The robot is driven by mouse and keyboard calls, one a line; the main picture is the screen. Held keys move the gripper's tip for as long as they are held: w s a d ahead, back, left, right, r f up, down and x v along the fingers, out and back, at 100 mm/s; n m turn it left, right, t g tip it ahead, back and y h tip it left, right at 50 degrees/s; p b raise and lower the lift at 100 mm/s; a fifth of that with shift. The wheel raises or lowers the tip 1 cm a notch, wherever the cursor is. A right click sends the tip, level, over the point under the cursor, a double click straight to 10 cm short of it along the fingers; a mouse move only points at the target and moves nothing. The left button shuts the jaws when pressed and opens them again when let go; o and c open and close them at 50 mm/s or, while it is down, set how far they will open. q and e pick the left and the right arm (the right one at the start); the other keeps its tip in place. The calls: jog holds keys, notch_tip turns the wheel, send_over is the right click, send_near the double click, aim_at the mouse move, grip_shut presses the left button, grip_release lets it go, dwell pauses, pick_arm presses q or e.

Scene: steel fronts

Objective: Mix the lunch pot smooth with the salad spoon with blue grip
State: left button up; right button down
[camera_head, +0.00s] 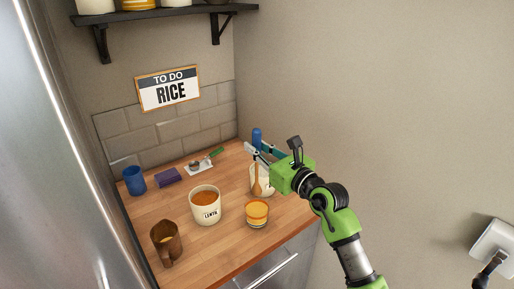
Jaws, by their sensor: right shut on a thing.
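My right gripper (260,149) is at the back right of the counter, shut on the salad spoon with blue grip (257,135). The blue grip stands up above the fingers. My left gripper is not in view.
A brown mug (166,246), an orange-and-white bowl (257,212), a blue cup (134,181), a purple block (168,177) and a green-handled utensil (213,154) surround the pot. A wall (370,110) bounds the right side.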

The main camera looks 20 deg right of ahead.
aim_at(258, 182)
notch_tip(258, 182, down, 3)
jog(key=shift+b, duration=1.1)
jog(key=shift+f+b, duration=2.5)
jog(key=shift+f, duration=1.2)
jog(key=shift+d, duration=0.1)
